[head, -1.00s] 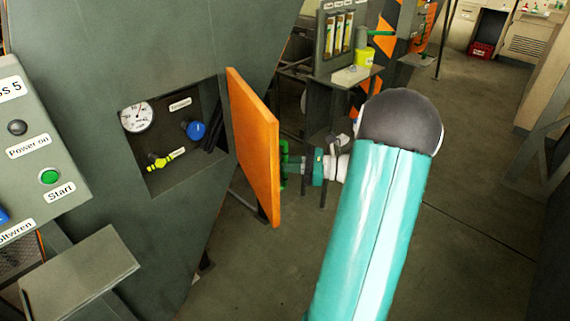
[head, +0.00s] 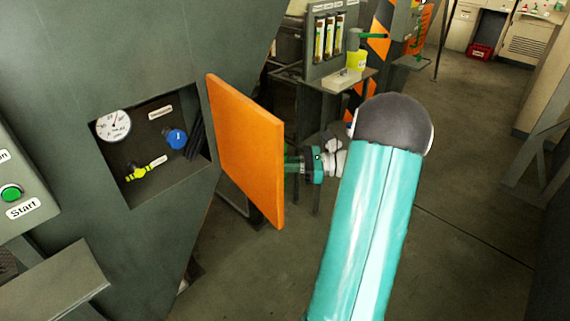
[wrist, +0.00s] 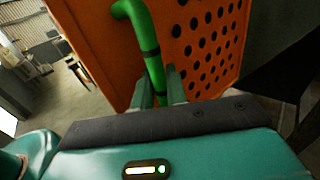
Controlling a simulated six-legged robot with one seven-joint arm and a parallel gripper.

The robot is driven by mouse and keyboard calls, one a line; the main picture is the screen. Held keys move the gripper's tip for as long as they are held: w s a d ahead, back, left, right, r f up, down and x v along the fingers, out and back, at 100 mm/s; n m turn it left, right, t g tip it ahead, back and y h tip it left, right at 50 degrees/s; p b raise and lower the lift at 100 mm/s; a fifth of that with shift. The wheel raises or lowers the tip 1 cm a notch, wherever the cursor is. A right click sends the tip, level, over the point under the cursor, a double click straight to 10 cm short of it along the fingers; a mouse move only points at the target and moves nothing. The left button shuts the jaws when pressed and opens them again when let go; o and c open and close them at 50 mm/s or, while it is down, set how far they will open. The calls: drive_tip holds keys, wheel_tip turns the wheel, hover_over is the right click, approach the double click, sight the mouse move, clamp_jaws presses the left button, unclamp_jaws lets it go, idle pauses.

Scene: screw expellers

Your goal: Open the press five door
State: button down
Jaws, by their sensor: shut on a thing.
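The orange press door (head: 243,150) stands swung open on its hinge at the right side of a recess in the grey press in the head view. In the wrist view the door's perforated orange face (wrist: 205,45) fills the upper middle, with a green bar handle (wrist: 147,45) on it. My gripper (wrist: 158,88) is shut on the green handle, one finger on each side of it. In the head view my gripper is behind the door, its fingertips hidden by the panel.
The recess holds a gauge (head: 113,126), a blue knob (head: 175,139) and a yellow valve (head: 138,172). A control panel with a green Start button (head: 11,193) is at the left. Another machine (head: 330,60) stands behind my arm. The floor at right is clear.

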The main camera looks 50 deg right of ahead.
drive_tip(key=shift+w+a, duration=0.1)
drive_tip(key=shift+w, duration=0.05)
drive_tip(key=c, duration=1.5)
unclamp_jaws()
drive_tip(key=v, duration=1.4)
drive_tip(key=shift+r, duration=0.1)
